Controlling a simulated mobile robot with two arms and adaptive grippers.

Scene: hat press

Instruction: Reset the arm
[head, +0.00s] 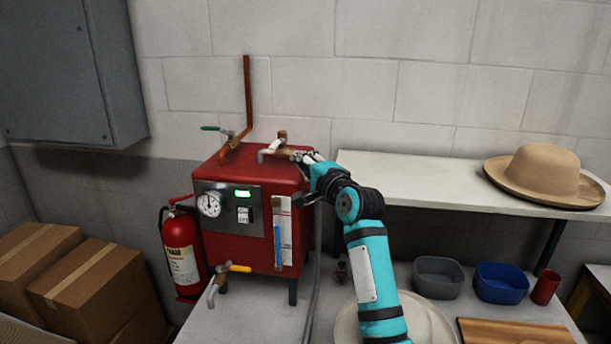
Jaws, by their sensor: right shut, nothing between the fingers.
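My right arm comes up from the bottom of the head view, and its gripper (306,157) is at the top right edge of the red boiler (245,169). The gripper is shut and appears empty, close to the brass valve (276,150) on the boiler's top. I cannot tell whether it touches the valve or the boiler. The left gripper is not in view. The boiler has a gauge (209,204), a lit green display and a switch on its front. A green-handled valve (217,129) and a yellow-handled tap (238,268) are also on it.
A tan hat (545,177) rests on the white shelf (410,178). Grey (438,277) and blue (501,283) bowls, a red cup (545,287) and a wooden board (515,331) are on the table. A fire extinguisher (181,250) and cardboard boxes (90,290) stand left.

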